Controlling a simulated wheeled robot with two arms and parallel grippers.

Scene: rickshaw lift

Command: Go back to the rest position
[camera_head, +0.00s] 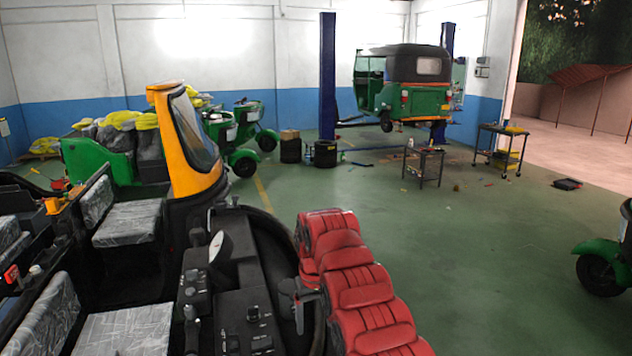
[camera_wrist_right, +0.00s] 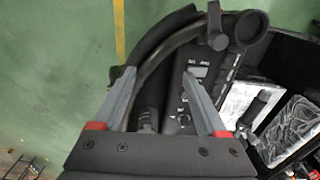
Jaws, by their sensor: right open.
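My right gripper (camera_head: 303,300) is low in the middle of the head view, beside the black dashboard of the nearest vehicle. My red-padded right arm covers part of the view there. In the right wrist view my right gripper (camera_wrist_right: 157,72) has its two grey fingers apart. A black curved rim (camera_wrist_right: 155,60) and the edge of the dashboard (camera_wrist_right: 197,65) show beyond and between the fingers. I see nothing clearly held, and I cannot tell whether the fingers touch the dashboard. My left gripper is not in view.
The near vehicle has a yellow windshield frame (camera_head: 182,150) and plastic-wrapped seats (camera_head: 130,222). A green rickshaw (camera_head: 408,84) is raised on a blue-posted lift (camera_head: 328,75). Carts (camera_head: 424,165) stand behind. Another green vehicle (camera_head: 605,255) stands at the right edge. The green floor (camera_head: 500,250) between is clear.

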